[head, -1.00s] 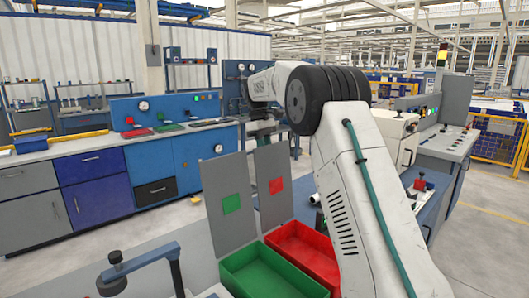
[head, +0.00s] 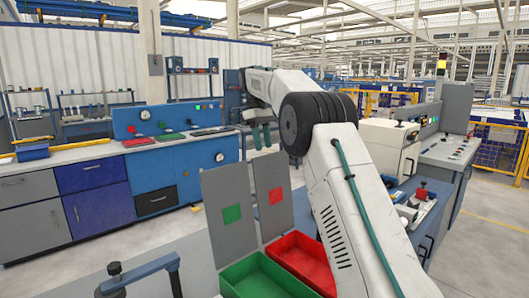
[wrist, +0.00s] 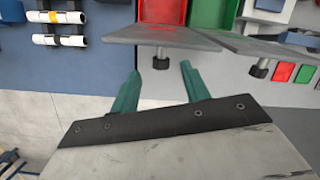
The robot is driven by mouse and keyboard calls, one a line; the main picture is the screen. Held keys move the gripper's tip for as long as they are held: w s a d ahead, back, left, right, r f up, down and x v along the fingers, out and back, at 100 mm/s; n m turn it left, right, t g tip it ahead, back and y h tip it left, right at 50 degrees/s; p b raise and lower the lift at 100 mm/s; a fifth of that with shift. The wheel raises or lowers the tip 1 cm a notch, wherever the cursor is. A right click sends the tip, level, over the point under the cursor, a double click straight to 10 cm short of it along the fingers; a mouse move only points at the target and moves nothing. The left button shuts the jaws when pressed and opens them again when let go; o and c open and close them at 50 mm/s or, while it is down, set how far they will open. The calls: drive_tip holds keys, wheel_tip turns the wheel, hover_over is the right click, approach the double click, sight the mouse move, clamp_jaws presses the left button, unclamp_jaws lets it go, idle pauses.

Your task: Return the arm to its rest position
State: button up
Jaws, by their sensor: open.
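My gripper (head: 262,137) is beyond and above the grey panels in the head view, with its teal fingers hanging down. In the wrist view the two fingers (wrist: 160,88) are spread apart with nothing between them. My white arm (head: 345,195) folds at a black-ringed joint and reaches back left. Two whitish pipes (wrist: 58,40) lie on a rack at the upper left of the wrist view, away from the fingers.
A green bin (head: 243,288) and a red bin (head: 322,283) sit in front of upright grey panels (head: 222,240) bearing coloured squares. A blue bench with controls (head: 165,165) stands behind left. A blue clamp-like fixture (head: 145,270) is at the front left.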

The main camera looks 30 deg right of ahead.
drive_tip(key=shift+r, duration=0.3)
drive_tip(key=shift+a+r, duration=0.1)
drive_tip(key=s+a+r+m+t, duration=0.1)
drive_tip(key=s+a+r, duration=0.15)
drive_tip(key=s, duration=0.55)
drive_tip(key=s+a+r+m, duration=0.1)
drive_tip(key=s+a, duration=0.3)
drive_tip(key=s, duration=0.3)
drive_tip(key=s+a+r+m+t, duration=0.1)
drive_tip(key=s+a+r, duration=0.15)
drive_tip(key=s, duration=0.55)
drive_tip(key=s+a+f+m+t, duration=0.1)
drive_tip(key=s+a+f, duration=0.1)
drive_tip(key=s+f, duration=0.6)
drive_tip(key=s+a+f+m+t, duration=0.1)
drive_tip(key=s+a+f+m, duration=0.1)
drive_tip(key=s+f, duration=0.7)
drive_tip(key=s+a, duration=0.1)
drive_tip(key=s, duration=0.7)
drive_tip(key=shift+a+f+y, duration=0.25)
drive_tip(key=shift+y, duration=0.05)
